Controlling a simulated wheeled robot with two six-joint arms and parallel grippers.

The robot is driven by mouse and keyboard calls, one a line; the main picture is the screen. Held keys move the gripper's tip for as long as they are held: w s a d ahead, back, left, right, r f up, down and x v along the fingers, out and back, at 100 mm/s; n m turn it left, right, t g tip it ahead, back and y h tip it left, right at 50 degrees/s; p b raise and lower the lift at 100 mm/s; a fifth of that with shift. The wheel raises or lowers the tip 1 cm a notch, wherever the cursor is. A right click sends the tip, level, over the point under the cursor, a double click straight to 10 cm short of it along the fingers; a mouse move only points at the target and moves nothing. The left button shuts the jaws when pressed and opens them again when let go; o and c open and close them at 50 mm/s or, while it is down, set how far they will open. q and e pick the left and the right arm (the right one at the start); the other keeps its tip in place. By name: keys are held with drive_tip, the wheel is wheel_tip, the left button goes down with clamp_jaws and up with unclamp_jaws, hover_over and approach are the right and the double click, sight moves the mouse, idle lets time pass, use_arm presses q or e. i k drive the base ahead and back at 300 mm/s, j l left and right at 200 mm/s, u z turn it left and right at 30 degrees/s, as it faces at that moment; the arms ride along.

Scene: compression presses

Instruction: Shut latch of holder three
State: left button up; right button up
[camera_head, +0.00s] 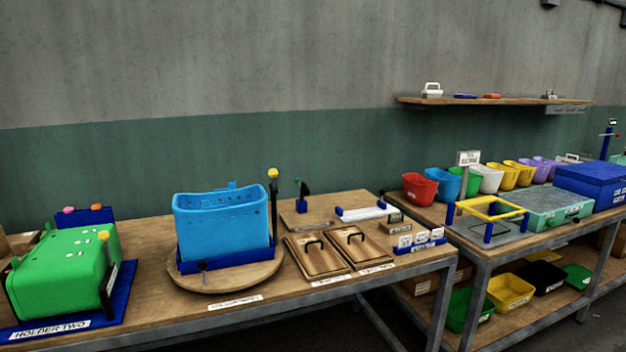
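A blue bin (222,228) stands in a dark blue holder (226,261) on a round wooden board (194,276). A dark upright post with a yellow knob (272,173) rises at the holder's right end. A small dark lever or clamp (204,267) shows at its front. The label (236,302) before this board is too small to read, so I cannot tell if this is holder three. At the left, a green bin (64,268) lies on a blue holder base labelled HOLDER TWO (50,328). Neither gripper is in view.
Two wooden lids with black handles (318,255) lie right of the round board, near small labelled blocks (420,240). A second table (490,250) holds coloured bins, a yellow frame (490,207) and blue boxes (590,178). A wall shelf (495,101) hangs above.

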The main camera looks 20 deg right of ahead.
sight(273, 173)
drive_tip(key=l, duration=0.65)
drive_tip(key=i+l, duration=0.15)
drive_tip(key=l, duration=0.45)
drive_tip(key=i+l, duration=0.15)
drive_tip(key=l, duration=0.2)
drive_tip(key=i+l, duration=0.2)
drive_tip(key=l, duration=0.15)
drive_tip(key=i+l+u, duration=0.1)
drive_tip(key=l, duration=0.2)
drive_tip(key=i+l, duration=0.2)
drive_tip(key=l, duration=0.15)
